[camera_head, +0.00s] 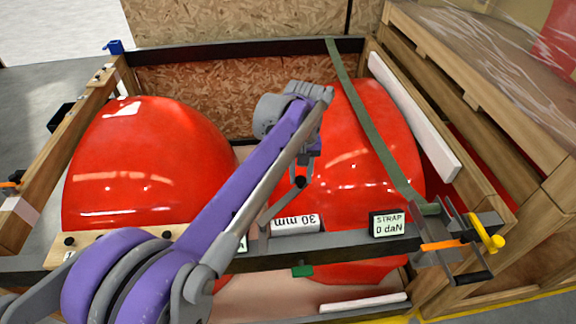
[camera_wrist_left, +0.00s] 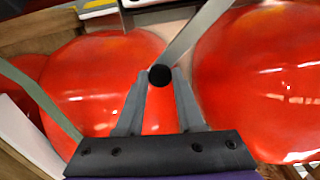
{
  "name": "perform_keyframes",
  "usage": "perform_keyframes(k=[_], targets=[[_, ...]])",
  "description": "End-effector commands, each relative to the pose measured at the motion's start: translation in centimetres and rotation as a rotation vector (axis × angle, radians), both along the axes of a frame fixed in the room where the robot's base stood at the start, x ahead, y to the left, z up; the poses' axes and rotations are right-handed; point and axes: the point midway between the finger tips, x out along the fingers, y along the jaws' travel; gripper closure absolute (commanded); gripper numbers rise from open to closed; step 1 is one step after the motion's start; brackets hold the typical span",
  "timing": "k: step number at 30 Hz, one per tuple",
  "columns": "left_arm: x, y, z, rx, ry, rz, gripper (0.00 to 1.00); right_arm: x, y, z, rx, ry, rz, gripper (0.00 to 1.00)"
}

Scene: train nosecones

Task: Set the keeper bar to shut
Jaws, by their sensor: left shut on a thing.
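The keeper bar (camera_head: 280,204) is a flat grey lever with a black round knob at its upper end. It slants up and right from the dark cross beam in the head view. In the left wrist view the bar (camera_wrist_left: 200,33) runs from the knob to the upper right. My left gripper (camera_head: 301,177) is at the knob, above the red nosecones. In the left wrist view the left gripper (camera_wrist_left: 161,77) has its two fingers shut on either side of the knob. The bar's lower end is partly hidden by my arm. My right gripper is not in view.
Two glossy red nosecones (camera_head: 140,160) sit in a wooden crate. A green strap (camera_head: 365,115) crosses the right one to a ratchet with a yellow knob (camera_head: 492,240). A "STRAP 0 daN" display (camera_head: 389,224) and an upside-down "30 mm" plate (camera_head: 295,224) are on the dark beam (camera_head: 345,239).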

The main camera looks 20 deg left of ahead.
Motion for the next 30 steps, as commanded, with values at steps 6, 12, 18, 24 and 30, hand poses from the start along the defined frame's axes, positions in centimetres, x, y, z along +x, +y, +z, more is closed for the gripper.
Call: perform_keyframes(k=[6,12,18,24,30], targets=[[-1.2,-2.9,0.1,-0.001,0.0,-0.21,1.0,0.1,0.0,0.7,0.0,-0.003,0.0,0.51],[-2.6,-5.1,0.1,-0.002,-0.001,-0.393,1.0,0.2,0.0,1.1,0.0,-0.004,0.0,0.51],[-4.2,-6.6,0.0,-0.001,-0.001,-0.548,1.0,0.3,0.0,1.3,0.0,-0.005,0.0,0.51],[-5.4,-7.6,0.0,-0.001,-0.001,-0.658,1.0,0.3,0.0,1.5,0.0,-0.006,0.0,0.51],[-6.1,-8.1,0.0,0.0,-0.001,-0.722,1.0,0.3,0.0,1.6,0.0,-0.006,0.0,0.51]])
